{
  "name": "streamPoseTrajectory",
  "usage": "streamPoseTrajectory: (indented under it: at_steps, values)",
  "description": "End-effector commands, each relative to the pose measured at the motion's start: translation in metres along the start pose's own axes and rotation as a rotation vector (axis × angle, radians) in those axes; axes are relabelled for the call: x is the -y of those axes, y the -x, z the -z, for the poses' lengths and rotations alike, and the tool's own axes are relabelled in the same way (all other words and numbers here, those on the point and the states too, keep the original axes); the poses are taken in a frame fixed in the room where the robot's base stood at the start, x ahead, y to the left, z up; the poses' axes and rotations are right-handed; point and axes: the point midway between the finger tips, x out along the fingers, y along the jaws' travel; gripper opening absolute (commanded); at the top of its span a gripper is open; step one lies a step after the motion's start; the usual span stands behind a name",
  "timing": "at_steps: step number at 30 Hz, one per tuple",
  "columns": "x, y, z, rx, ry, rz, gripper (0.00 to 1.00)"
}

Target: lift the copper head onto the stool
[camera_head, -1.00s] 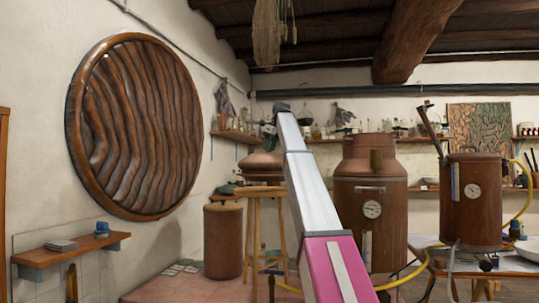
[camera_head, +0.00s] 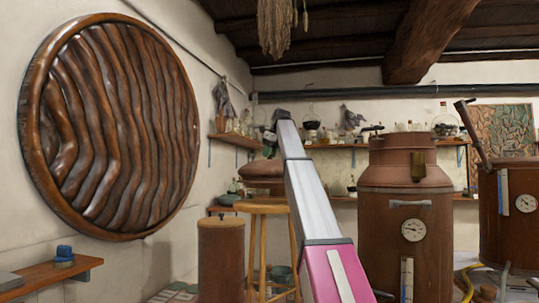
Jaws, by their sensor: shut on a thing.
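The copper head (camera_head: 262,171), a rounded brown-copper piece, shows left of my arm in the camera_head view. My dark gripper (camera_head: 269,146) is at its top and shut on it. The arm hides part of its right side. The wooden stool (camera_head: 262,208) stands upright, its round seat just below the head in the picture. I cannot tell whether the head touches the seat or is above or behind it.
A brown copper cylinder (camera_head: 221,262) stands left of the stool. A large copper still (camera_head: 405,235) with a gauge stands right of my arm, and another copper vessel (camera_head: 508,215) is farther right. A wall shelf (camera_head: 50,275) juts out at lower left.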

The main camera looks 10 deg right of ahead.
Motion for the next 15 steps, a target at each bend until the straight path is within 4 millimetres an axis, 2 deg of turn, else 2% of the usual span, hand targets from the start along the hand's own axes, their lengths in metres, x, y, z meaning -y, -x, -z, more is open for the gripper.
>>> streamPoseTrajectory:
  at_steps: [7, 15]
  values:
    - [0.0, -0.005, 0.002, 0.002, 0.0, 0.0, 0.0]
    - [-0.001, -0.021, 0.009, 0.001, 0.0, 0.0, 0.0]
